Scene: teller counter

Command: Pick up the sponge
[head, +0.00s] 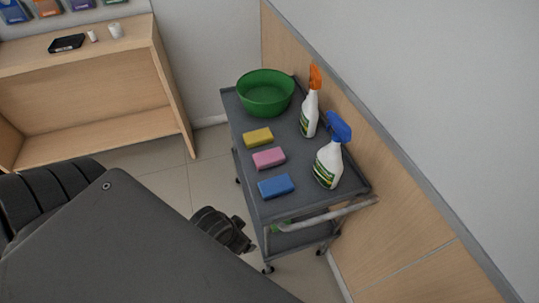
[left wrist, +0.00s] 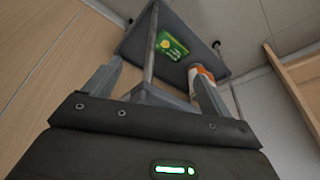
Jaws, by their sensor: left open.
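Three sponges lie in a row on the top of a grey cart (head: 240,134) in the head view: a yellow sponge (head: 258,137), a pink sponge (head: 268,158) and a blue sponge (head: 276,186), the blue one nearest me. My left gripper (left wrist: 156,75) is open, with nothing between its fingers in the left wrist view. No sponge can be made out in that view. In the head view, a dark part of my arm shows just left of the cart, lower than its top; the fingers cannot be made out there. My right gripper is not in view.
A green bowl (head: 265,92) stands at the cart's far end. An orange-topped spray bottle (head: 309,116) and a blue-topped one (head: 328,164) stand along its right side, near the wall. A green package (left wrist: 172,45) is on the lower shelf. A wooden desk (head: 90,95) stands left.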

